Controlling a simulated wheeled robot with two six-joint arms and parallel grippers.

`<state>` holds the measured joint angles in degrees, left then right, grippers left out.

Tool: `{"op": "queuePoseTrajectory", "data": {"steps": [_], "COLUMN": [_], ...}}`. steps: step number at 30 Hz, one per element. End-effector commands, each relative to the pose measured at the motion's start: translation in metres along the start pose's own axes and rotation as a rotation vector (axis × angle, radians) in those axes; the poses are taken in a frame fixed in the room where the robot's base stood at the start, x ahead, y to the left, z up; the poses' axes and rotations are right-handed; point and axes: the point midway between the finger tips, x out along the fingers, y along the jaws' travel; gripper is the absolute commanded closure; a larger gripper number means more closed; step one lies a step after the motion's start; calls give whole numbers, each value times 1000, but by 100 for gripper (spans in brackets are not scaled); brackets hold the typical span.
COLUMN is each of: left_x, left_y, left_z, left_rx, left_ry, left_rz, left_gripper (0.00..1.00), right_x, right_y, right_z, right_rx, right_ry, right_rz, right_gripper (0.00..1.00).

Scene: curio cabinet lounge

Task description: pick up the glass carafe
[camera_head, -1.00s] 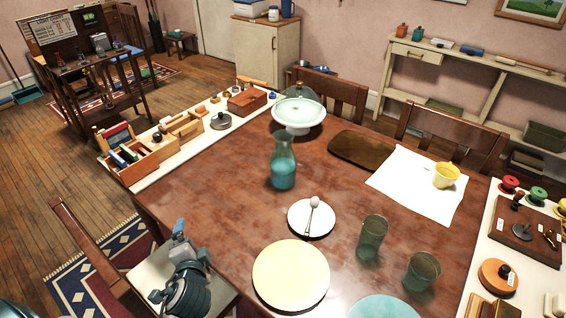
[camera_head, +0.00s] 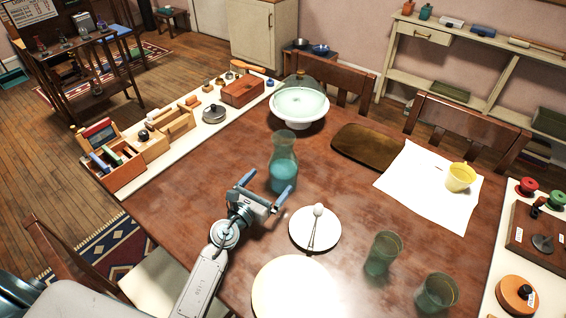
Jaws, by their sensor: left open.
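The glass carafe (camera_head: 283,166) stands upright on the brown table, clear glass with blue-green liquid in its lower part. My left gripper (camera_head: 268,184) is open, its two blue fingers pointing up the picture toward the carafe. One finger is to the left of the carafe's base, the other overlaps or lies in front of its lower right. Whether the fingers touch the glass I cannot tell. My right gripper is not in view.
A white plate with a spoon (camera_head: 315,229) lies close to the right of my left gripper. A cake stand (camera_head: 299,107) is behind the carafe. Green tumblers (camera_head: 382,252) stand at the right front. A brown tray (camera_head: 366,147) lies right of the carafe.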

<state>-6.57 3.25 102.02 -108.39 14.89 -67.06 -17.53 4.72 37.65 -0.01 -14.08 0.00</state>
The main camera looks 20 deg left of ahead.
Motion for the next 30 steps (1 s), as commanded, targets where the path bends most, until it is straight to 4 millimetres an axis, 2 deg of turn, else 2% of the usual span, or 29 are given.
{"op": "queuePoseTrajectory", "data": {"steps": [1,5,11,19,28,30], "left_x": [10,27,42,80,86,85], "left_y": [0,0,0,-1,-1,-1], "left_z": [2,2,2,2,2,2], "left_rx": [-3,-5,-6,-6,-7,-7], "left_ry": [-2,-3,-4,-3,-3,-3], "left_rz": [0,1,2,2,3,3], "left_gripper": [0,0,0,0,0,12], "right_x": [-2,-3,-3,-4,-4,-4], "right_y": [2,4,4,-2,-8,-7], "right_z": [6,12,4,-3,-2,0], "right_rx": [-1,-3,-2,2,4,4], "right_ry": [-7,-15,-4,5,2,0], "right_rz": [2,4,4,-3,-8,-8], "right_gripper": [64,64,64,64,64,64]}}
